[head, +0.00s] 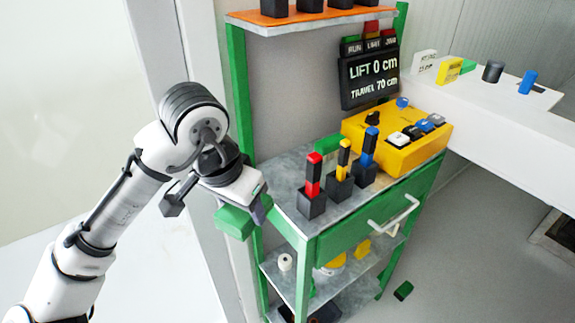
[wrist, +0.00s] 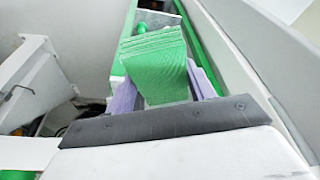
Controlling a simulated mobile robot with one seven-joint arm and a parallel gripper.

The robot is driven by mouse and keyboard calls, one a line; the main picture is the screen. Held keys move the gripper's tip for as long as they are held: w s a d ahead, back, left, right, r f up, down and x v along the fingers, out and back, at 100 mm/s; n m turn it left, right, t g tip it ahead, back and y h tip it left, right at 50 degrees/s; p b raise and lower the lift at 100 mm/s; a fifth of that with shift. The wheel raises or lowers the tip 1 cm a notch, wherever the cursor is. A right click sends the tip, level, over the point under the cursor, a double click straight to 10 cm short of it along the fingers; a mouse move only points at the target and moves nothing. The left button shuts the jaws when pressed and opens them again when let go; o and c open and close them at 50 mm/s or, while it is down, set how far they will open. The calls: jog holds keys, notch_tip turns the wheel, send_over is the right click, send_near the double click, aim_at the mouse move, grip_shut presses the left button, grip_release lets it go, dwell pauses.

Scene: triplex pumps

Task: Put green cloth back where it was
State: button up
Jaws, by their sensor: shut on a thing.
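The green cloth (head: 234,222) is a folded block under my gripper (head: 242,208), at the left end of the green-framed shelf unit. In the wrist view the cloth (wrist: 155,62) shows stacked folds between the two purple fingers, and my gripper (wrist: 163,92) is shut on it. In the head view the cloth appears near the shelf's left front post; whether it touches the post I cannot tell.
The grey shelf top (head: 285,190) holds red, yellow and blue handles in black blocks. A yellow control box (head: 397,140) and a black display (head: 370,80) stand behind. A green piece (head: 403,290) lies on the floor. A white beam (head: 490,100) runs at right.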

jog(key=shift+s, duration=0.1)
jog(key=p, duration=0.2)
send_over(288, 175)
jog(key=s, duration=0.1)
jog(key=shift+s+a+r, duration=0.15)
jog(key=shift+a, duration=0.2)
jog(key=shift+w+d+f, duration=0.1)
jog(key=shift+w+f, duration=0.1)
jog(key=shift+w, duration=0.05)
jog(key=shift+f, duration=1.6)
jog(key=shift+f, duration=0.2)
jog(key=o, duration=0.9)
jog(key=shift+o, duration=0.3)
jog(key=shift+r, duration=0.15)
